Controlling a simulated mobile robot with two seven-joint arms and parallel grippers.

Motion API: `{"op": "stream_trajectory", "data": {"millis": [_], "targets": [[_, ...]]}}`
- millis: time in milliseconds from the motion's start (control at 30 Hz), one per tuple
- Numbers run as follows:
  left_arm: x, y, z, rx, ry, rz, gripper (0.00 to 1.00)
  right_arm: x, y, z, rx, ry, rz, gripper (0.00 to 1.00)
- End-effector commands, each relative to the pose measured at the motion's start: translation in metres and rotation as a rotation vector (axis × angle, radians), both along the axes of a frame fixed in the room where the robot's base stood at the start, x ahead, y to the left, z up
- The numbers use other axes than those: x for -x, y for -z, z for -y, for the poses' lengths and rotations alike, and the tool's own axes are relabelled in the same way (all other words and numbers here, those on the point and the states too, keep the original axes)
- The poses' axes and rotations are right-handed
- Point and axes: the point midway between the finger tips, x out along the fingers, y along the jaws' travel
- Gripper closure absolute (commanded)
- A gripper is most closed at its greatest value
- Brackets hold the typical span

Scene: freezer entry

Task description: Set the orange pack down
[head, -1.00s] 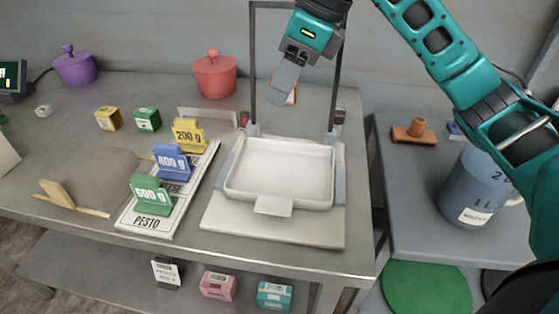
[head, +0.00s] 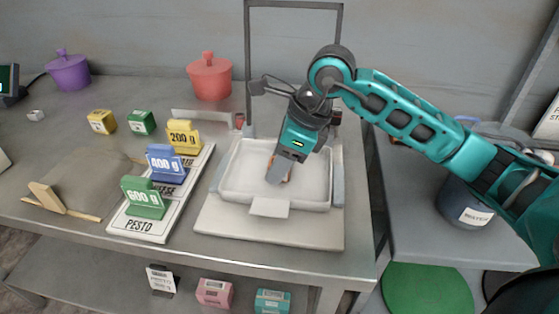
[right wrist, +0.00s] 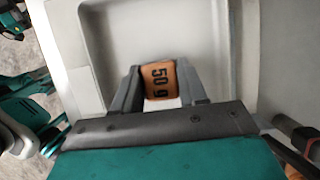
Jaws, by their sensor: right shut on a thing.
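The orange pack (right wrist: 160,82), marked 50 g, is between the fingers of my right gripper (right wrist: 158,90) in the right wrist view. In the head view my right gripper (head: 280,172) points down into the white tray (head: 233,184), and only a bit of orange shows beside its fingers. The gripper is shut on the pack. The pack is over or in the tray; I cannot tell whether it touches the tray floor. My left gripper is not in view.
The tray sits on a pale board under a dark upright frame (head: 248,70). Left of it stand green (head: 143,198), blue (head: 166,163) and yellow (head: 184,137) weight blocks on a labelled card. A red pot (head: 209,77) and a purple pot (head: 68,72) stand behind.

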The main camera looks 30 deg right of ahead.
Motion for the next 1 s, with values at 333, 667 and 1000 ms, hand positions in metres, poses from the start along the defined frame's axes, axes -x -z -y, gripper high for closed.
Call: {"op": "stream_trajectory", "data": {"millis": [333, 667, 1000], "targets": [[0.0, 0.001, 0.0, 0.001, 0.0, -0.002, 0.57, 0.0, 0.001, 0.0, 0.0, 0.0, 0.001, 0.53], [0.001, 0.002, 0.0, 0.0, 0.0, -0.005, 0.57, 0.0, 0.001, 0.0, 0.0, 0.0, 0.001, 0.33], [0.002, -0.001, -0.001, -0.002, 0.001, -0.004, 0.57, 0.003, -0.02, 0.006, 0.001, 0.002, 0.006, 0.33]]}}
